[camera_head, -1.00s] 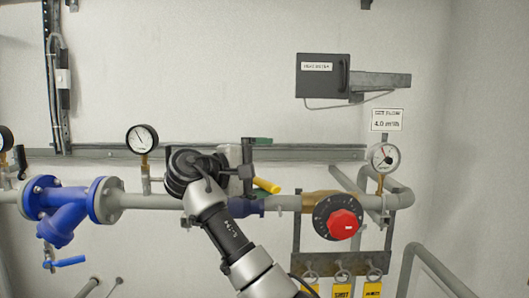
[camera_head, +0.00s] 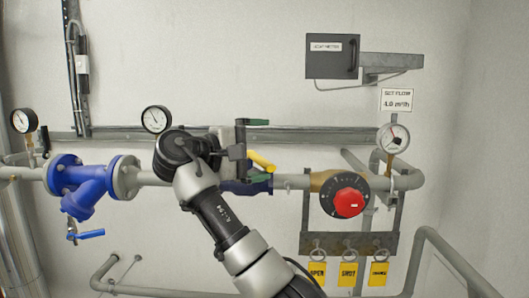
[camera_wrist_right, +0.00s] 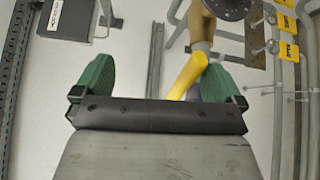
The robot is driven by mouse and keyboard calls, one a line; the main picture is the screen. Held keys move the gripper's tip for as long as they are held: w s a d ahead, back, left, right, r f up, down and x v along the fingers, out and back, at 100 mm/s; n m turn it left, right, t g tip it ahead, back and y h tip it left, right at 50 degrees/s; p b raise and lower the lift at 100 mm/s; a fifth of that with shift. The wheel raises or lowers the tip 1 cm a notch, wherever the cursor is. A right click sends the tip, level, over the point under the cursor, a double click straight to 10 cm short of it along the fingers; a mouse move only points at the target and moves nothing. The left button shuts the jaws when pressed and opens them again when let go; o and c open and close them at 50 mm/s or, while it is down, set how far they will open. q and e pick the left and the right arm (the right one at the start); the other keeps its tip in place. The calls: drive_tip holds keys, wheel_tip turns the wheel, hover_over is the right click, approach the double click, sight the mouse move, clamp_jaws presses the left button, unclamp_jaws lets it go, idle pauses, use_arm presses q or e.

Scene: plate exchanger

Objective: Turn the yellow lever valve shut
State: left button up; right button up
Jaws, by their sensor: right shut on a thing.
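The yellow lever (camera_head: 262,160) stands out in front of the grey pipe, just above a dark blue valve body (camera_head: 247,186) that my arm partly hides. My right gripper (camera_head: 256,154) is at the lever, one green fingertip above it and one below. In the right wrist view the lever (camera_wrist_right: 188,75) lies between the two green fingers of the gripper (camera_wrist_right: 157,82), close against the right one. The lever's root is hidden. My left gripper is out of view.
A red knob (camera_head: 349,203) on a black dial sits right of the lever. A blue strainer (camera_head: 82,188) and a gauge (camera_head: 156,119) are to the left; another gauge (camera_head: 393,138) is at right. Yellow tags (camera_head: 348,274) hang below. A grey box (camera_head: 332,56) is on the wall.

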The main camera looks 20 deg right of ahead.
drive_tip(key=s+a, duration=0.1)
drive_tip(key=s+a+r, duration=0.1)
drive_tip(key=shift+s+a+r+b, duration=0.3)
drive_tip(key=shift+a, duration=0.1)
drive_tip(key=shift+s+a, duration=0.15)
drive_tip(key=shift+a, duration=0.15)
drive_tip(key=shift+c, duration=1.3)
drive_tip(key=s+a, duration=0.2)
drive_tip(key=s, duration=0.1)
drive_tip(key=shift+s+a+r+b, duration=0.1)
drive_tip(key=shift+a+r+b, duration=0.05)
drive_tip(key=shift+r+b, duration=0.2)
drive_tip(key=c, duration=0.4)
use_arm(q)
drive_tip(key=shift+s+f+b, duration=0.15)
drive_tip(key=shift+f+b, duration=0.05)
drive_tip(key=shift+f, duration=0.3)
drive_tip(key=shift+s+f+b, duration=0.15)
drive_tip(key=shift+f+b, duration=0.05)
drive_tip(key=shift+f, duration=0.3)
use_arm(e)
drive_tip(key=shift+s+a+f, duration=0.15)
drive_tip(key=shift+a, duration=0.3)
drive_tip(key=shift+s+a+f, duration=0.15)
drive_tip(key=shift+a, duration=0.3)
drive_tip(key=shift+c, duration=0.2)
drive_tip(key=shift+w+d, duration=0.1)
drive_tip(key=shift+w, duration=0.05)
